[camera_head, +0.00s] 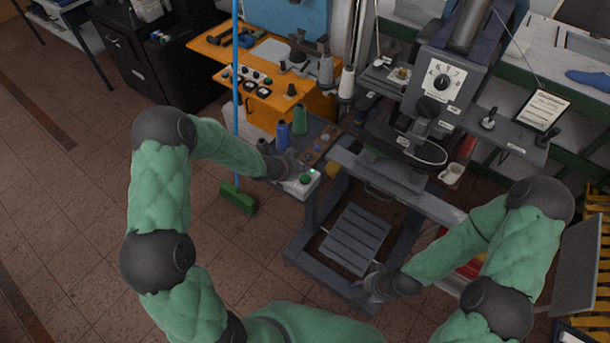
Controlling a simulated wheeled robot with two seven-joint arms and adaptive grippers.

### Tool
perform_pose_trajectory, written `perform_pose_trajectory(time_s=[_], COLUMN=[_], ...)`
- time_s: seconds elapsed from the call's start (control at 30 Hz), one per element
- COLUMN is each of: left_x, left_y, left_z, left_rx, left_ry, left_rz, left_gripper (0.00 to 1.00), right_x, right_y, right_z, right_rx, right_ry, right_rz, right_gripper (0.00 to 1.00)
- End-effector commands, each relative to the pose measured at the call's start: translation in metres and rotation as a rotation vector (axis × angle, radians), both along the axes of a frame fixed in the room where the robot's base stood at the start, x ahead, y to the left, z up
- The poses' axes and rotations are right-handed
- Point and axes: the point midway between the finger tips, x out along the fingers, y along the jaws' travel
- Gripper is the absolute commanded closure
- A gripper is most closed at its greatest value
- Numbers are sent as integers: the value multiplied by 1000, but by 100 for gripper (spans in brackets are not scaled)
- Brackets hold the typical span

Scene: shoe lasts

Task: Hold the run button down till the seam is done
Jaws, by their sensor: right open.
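A small pale box with a green button (305,178) sits at the front left corner of the grey sewing machine bench. My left gripper (291,172) is right at this box, with its tips close to the button. I cannot tell whether it touches or presses the button, or whether its fingers are apart. The sewing machine (422,120) stands behind and to the right, with a dial panel (441,82) on its head. A dark piece lies under its needle area, too small to make out the seam. My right gripper (366,290) is open and empty, low by the foot treadle (355,240).
Blue and green thread spools (283,135) stand just behind the button box. An orange workbench (262,85) with knobs is at the back left. A broom with a green head (238,198) stands left of the bench. The tiled floor at left is clear.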

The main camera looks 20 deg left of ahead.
Motion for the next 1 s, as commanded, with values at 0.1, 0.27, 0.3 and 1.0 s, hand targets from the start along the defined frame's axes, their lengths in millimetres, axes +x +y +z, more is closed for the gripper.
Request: perform_pose_trajectory(time_s=[0.1,0.27,0.3,1.0], left_x=[0,0,0,0], left_y=[0,0,0,0], left_z=[14,27,29,28], left_rx=[1,1,1,0], left_ry=[0,0,0,0], left_rz=[-1,-1,-1,0], left_gripper=[100,100,100,100], right_x=[0,0,0,0], right_y=[0,0,0,0], right_z=[12,23,24,23], right_rx=[0,0,0,0], right_ry=[0,0,0,0], right_rz=[0,0,0,0], right_gripper=[57,57,57,57])
